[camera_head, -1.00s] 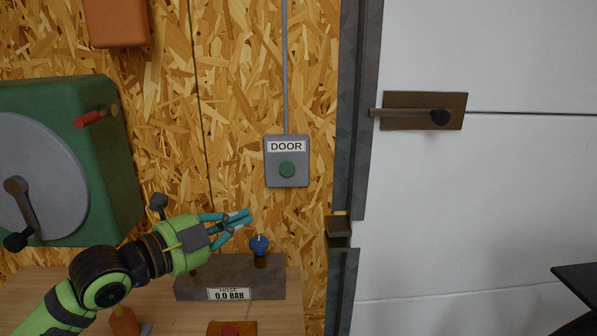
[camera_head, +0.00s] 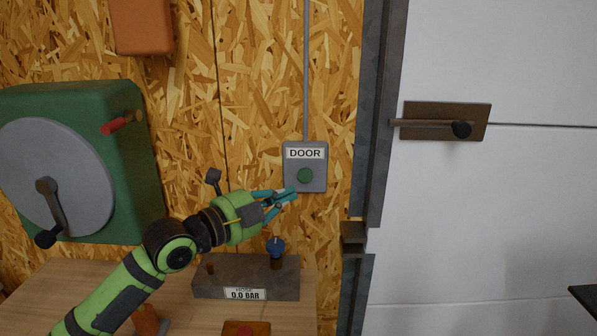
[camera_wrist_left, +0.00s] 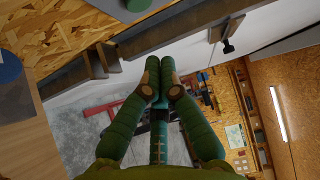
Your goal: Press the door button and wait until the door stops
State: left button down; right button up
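The grey door button box (camera_head: 291,184), labelled DOOR, is on the chipboard wall with a round green button (camera_head: 305,176). In the left wrist view the green button (camera_wrist_left: 138,4) is cut by the top edge. My left gripper (camera_head: 294,193) is just below and left of the button in the head view; I cannot tell whether it touches. Its fingertips (camera_wrist_left: 160,82) meet with nothing between them in the wrist view. The white door (camera_head: 480,210) with its dark handle (camera_head: 447,121) stands right of the grey frame and looks shut.
Below the left gripper, a block with a blue knob (camera_head: 275,247) and a "0.0 BAR" plate stands on the plank bench (camera_head: 40,290). A red button (camera_head: 246,330) is at the front. A green housing (camera_head: 140,150) with a crank disc is at left.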

aim_at(305, 175)
pick_arm(q)
jog(key=shift+w+d+p, duration=0.4)
jog(key=shift+w+d, duration=0.05)
jog(key=shift+w, duration=0.65)
jog(key=shift+w+d+p, duration=0.35)
jog(key=shift+w+d, duration=0.1)
jog(key=shift+w, duration=0.6)
jog(key=shift+w+d+p, duration=0.4)
jog(key=shift+w+d, duration=0.05)
jog(key=shift+w, duration=0.65)
pick_arm(e)
jog(key=r, duration=0.3)
jog(key=shift+w+d+r, duration=0.1)
jog(key=shift+w+d, duration=0.05)
jog(key=shift+d, duration=0.1)
